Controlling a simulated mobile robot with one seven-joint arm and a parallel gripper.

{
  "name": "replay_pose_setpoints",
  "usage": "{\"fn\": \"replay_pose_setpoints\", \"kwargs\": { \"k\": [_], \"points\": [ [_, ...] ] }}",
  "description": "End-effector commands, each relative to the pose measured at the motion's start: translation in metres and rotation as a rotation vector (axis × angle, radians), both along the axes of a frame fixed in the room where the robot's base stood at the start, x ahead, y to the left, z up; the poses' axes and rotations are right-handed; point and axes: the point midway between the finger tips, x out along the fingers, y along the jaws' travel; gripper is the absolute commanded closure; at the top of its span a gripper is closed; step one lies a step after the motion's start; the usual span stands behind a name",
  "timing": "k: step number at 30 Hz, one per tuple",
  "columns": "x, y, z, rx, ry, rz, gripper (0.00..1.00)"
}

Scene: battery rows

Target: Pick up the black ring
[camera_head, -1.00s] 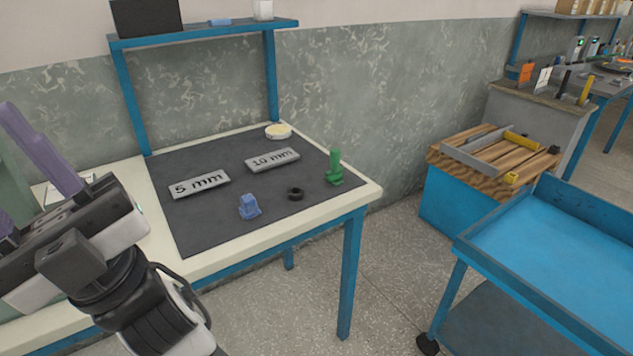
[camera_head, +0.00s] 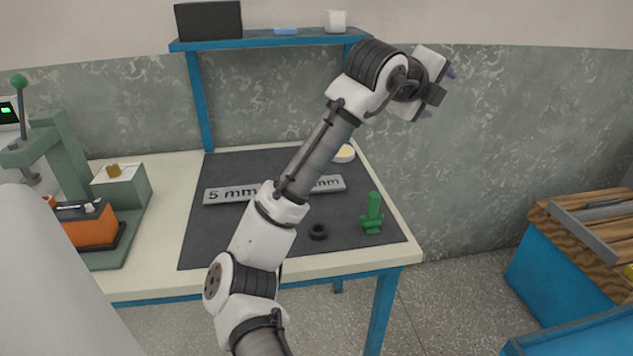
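The black ring (camera_head: 318,232) lies flat on the dark mat (camera_head: 205,241), near the mat's front edge. It is just right of my arm in the head view and left of a green part (camera_head: 372,213). My gripper (camera_head: 439,92) is raised high at the upper right, in front of the wall and well apart from the ring. Its purple fingers show only in part behind its body, so its opening cannot be made out.
My arm crosses the mat and partly covers the "10 mm" plate (camera_head: 329,184); the "5 mm" plate (camera_head: 230,194) lies left. A round cream dish (camera_head: 344,154) sits at the back. A shelf (camera_head: 270,41) stands behind. A green press (camera_head: 75,175) stands left.

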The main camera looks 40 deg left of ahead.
Motion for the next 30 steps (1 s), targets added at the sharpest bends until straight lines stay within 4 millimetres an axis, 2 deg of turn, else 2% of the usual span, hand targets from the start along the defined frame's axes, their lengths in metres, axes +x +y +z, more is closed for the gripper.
{"fn": "replay_pose_setpoints", "kwargs": {
  "k": [1, 3, 5, 6, 9, 13, 18, 24, 30],
  "points": [
    [-0.006, 0.022, -0.032, 0.119, 0.185, -0.010, 0.36],
    [-0.025, 0.050, -0.076, 0.250, 0.438, -0.063, 0.36],
    [-0.051, 0.076, -0.105, 0.324, 0.632, -0.118, 0.36],
    [-0.070, 0.091, -0.119, 0.354, 0.745, -0.155, 0.36],
    [-0.114, 0.122, -0.139, 0.382, 0.963, -0.244, 0.36],
    [-0.152, 0.142, -0.148, 0.373, 1.112, -0.325, 0.36],
    [-0.165, 0.148, -0.166, 0.366, 1.159, -0.359, 0.36],
    [-0.164, 0.147, -0.206, 0.368, 1.156, -0.357, 0.36],
    [-0.163, 0.147, -0.232, 0.368, 1.153, -0.356, 0.36]
  ]
}}
